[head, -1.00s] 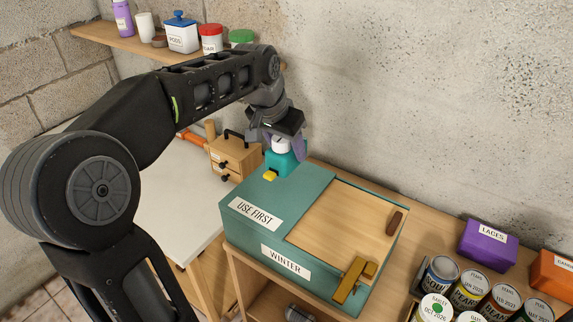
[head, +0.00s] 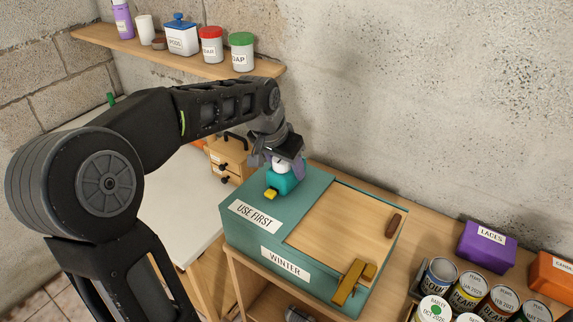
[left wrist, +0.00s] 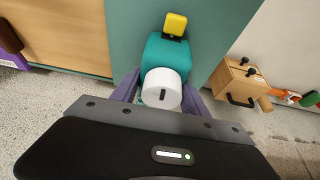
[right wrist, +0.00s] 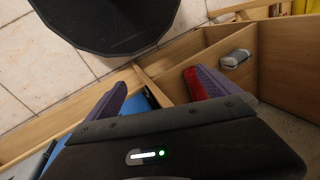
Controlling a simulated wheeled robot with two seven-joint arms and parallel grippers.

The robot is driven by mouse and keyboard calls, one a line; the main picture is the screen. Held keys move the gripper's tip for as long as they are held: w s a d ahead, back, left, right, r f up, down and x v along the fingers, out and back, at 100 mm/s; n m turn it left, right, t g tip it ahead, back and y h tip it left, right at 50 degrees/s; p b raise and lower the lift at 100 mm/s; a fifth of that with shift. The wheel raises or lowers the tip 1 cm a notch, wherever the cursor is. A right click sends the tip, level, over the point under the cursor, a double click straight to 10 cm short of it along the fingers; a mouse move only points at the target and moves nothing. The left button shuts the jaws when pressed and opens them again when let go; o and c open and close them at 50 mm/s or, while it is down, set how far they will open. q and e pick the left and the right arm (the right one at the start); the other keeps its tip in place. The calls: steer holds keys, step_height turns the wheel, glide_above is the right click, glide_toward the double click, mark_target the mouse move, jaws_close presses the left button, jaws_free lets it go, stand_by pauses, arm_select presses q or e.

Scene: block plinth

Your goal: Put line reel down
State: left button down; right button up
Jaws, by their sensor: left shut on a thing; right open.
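The line reel (head: 284,184) is a teal block with a white round top and a yellow tab; it also shows in the left wrist view (left wrist: 166,52). My left gripper (head: 281,165) is shut on its white top, a purple finger on each side. The reel is over the back left of the teal box (head: 232,197), near the "USE FIRST" label; I cannot tell whether it touches the box top. My right gripper (right wrist: 155,97) is open and shows only in its own wrist view, near a wooden shelf unit.
The box has a wooden panel (head: 330,225) with a brown grip and a gold latch (head: 350,281). Several cans (head: 468,291) and a purple "LACES" box (head: 486,246) stand to the right. A small wooden drawer chest (head: 229,158) stands behind the box's left end.

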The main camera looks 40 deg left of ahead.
arm_select(q)
steer(key=shift+f, duration=0.15)
steer(key=c, duration=0.6)
jaws_free()
steer(key=shift+r, duration=0.2)
steer(key=b+v, duration=0.1)
steer(key=v, duration=1.1)
